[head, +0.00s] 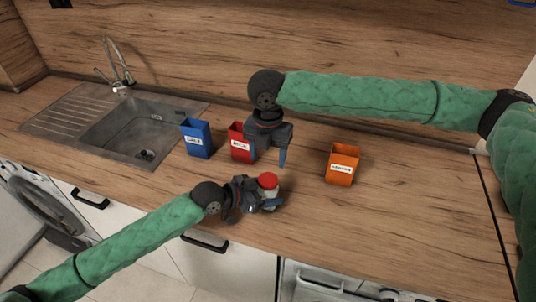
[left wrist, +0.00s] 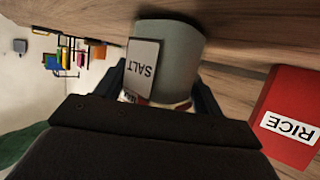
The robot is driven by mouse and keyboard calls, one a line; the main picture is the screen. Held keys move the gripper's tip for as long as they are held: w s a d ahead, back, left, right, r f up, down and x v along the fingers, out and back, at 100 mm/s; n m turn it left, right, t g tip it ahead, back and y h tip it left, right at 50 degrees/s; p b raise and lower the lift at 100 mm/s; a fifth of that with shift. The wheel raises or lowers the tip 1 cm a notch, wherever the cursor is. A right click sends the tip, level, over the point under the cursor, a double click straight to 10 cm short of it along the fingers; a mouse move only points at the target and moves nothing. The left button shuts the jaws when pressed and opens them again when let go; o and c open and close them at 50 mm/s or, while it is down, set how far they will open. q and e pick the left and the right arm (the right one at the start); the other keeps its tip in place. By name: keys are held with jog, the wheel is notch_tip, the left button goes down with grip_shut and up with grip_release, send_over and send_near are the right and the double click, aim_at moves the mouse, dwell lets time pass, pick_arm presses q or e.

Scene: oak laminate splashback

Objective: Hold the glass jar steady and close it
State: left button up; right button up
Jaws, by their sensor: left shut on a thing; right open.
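The glass jar (head: 269,194) stands upright near the front edge of the wooden worktop. A red lid (head: 268,180) sits on its top; I cannot tell whether it is fastened. My left gripper (head: 264,199) is shut around the jar's side. In the left wrist view the jar (left wrist: 178,50) appears inverted between the fingers, its white label reading SALT. My right gripper (head: 269,155) points down above and slightly behind the lid, open and apart from it, with nothing visible between its fingers.
A blue box (head: 196,138), a red box (head: 242,142) labelled RICE and an orange box (head: 342,164) stand behind the jar. A sink (head: 140,129) lies at the left.

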aim_at(268, 179)
jog(key=shift+f, duration=0.1)
dwell(0.4)
jog(key=shift+f, duration=3.9)
